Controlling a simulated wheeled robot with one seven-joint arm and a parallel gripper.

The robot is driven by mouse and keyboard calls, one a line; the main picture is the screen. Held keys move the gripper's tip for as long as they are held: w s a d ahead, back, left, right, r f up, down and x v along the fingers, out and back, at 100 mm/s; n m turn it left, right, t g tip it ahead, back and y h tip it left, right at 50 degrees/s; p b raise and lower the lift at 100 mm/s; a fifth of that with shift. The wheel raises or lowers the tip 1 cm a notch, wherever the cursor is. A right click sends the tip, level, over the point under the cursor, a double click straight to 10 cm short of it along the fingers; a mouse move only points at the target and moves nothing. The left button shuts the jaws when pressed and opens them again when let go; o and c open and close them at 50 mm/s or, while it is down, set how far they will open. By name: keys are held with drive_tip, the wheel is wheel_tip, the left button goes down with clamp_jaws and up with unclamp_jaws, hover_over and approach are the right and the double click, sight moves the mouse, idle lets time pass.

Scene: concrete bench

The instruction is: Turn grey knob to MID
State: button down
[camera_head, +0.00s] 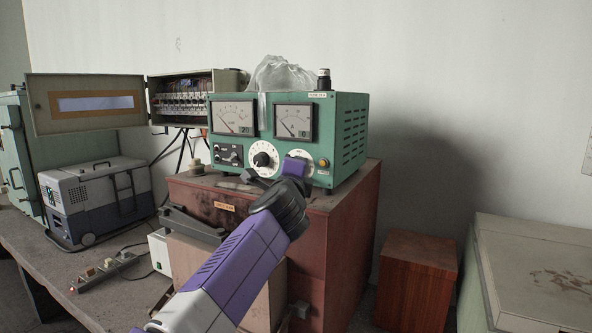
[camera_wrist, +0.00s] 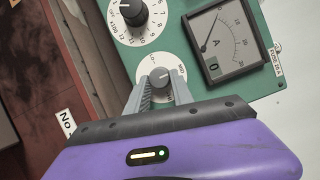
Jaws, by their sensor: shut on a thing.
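The grey knob (camera_wrist: 159,78) sits on a white dial plate (camera_wrist: 147,63) on the green front panel in the wrist view. The knob's pointer line is too small to read surely. My gripper (camera_wrist: 160,91) has its two grey fingers on either side of the knob, shut on it. In the head view my gripper (camera_head: 285,172) reaches the lower right of the green instrument (camera_head: 354,130) and hides the knob.
A larger black knob (camera_wrist: 133,12) with a numbered dial is close beside the grey one. A meter (camera_wrist: 222,40) is on its other side. In the head view, an open fuse box (camera_head: 190,97) and a grey portable unit (camera_head: 98,200) stand left.

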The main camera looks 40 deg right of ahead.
drive_tip(key=c, duration=1.1)
unclamp_jaws()
drive_tip(key=shift+a, duration=0.1)
drive_tip(key=b+v, duration=0.2)
drive_tip(key=v, duration=0.5)
drive_tip(key=shift+s+a+b, duration=0.25)
drive_tip(key=shift+b, duration=0.05)
